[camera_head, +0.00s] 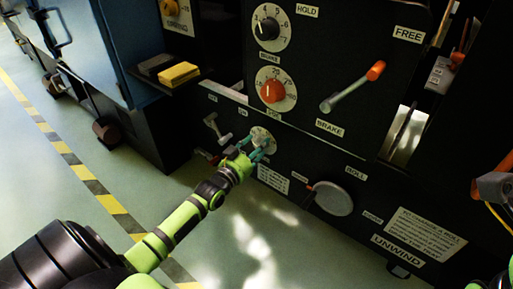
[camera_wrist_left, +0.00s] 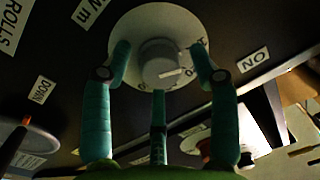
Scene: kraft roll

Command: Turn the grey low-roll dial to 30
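The grey dial (camera_head: 263,138) is a small round knob on a pale scale plate, low on the black machine panel. In the left wrist view the grey knob (camera_wrist_left: 160,64) shows a white pointer line toward the lower right of the picture. Scale figures are partly hidden and too small to read surely. My left gripper (camera_head: 254,151) is at the dial. In the left wrist view its teal fingers (camera_wrist_left: 161,62) stand spread around the knob, over the plate, with gaps visible beside the knob. My right gripper is not in view.
Above the dial are an orange-red knob (camera_head: 272,91), a black knob (camera_head: 267,28) and the brake lever (camera_head: 350,88) with an orange grip. A grey lever (camera_head: 213,128) is close left of the dial. A grey round disc (camera_head: 332,198) is to the lower right.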

